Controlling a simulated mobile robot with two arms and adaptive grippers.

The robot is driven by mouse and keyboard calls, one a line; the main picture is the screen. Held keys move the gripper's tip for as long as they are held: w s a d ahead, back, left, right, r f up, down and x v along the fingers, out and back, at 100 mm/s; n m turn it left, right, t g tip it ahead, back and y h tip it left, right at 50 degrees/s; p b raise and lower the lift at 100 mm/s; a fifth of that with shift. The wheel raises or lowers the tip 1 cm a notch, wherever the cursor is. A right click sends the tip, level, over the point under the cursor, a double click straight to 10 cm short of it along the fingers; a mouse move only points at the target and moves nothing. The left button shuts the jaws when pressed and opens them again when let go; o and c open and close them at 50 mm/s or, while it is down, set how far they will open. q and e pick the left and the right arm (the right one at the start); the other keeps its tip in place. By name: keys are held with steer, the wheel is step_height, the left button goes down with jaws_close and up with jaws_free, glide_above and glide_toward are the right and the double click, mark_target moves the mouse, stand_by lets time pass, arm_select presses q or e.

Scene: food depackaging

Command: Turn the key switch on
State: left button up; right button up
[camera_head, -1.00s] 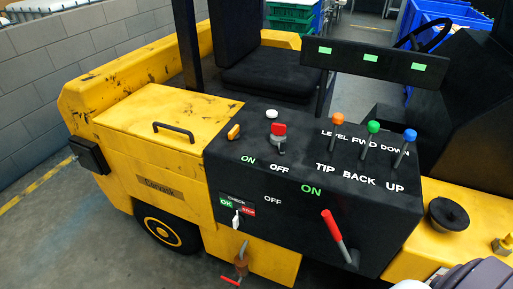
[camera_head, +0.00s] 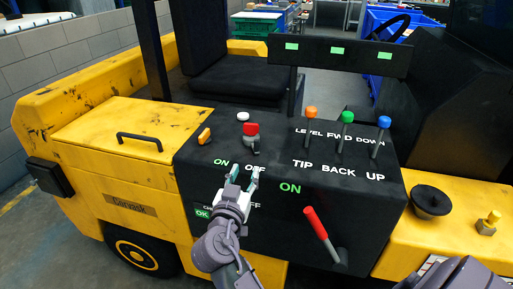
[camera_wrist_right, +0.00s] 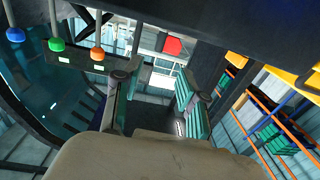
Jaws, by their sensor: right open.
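A switch with a red grip (camera_head: 251,129) on a grey base stands on top of the black console (camera_head: 330,185), above its ON and OFF labels. A red patch, probably this grip, shows in the right wrist view (camera_wrist_right: 172,46) beyond the fingers. My right gripper (camera_head: 244,174) is open and empty in front of the console's near edge, below the switch and apart from it. Its two fingers also show spread in the wrist view (camera_wrist_right: 155,85). My right arm and gripper hide much of the check label on the console's front. My left gripper is not in view.
Levers with orange (camera_head: 311,112), green (camera_head: 347,117) and blue (camera_head: 384,122) knobs stand right of the switch. A yellow knob (camera_head: 204,136) and a white button (camera_head: 242,116) are close by. A red-handled lever (camera_head: 315,222) sticks out of the console's front.

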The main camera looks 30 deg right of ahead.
mark_target(256, 145)
steer(key=p+x, duration=0.4)
steer(key=x, duration=0.9)
steer(key=shift+w+d, duration=0.25)
steer(key=shift+w, duration=0.05)
jaws_close()
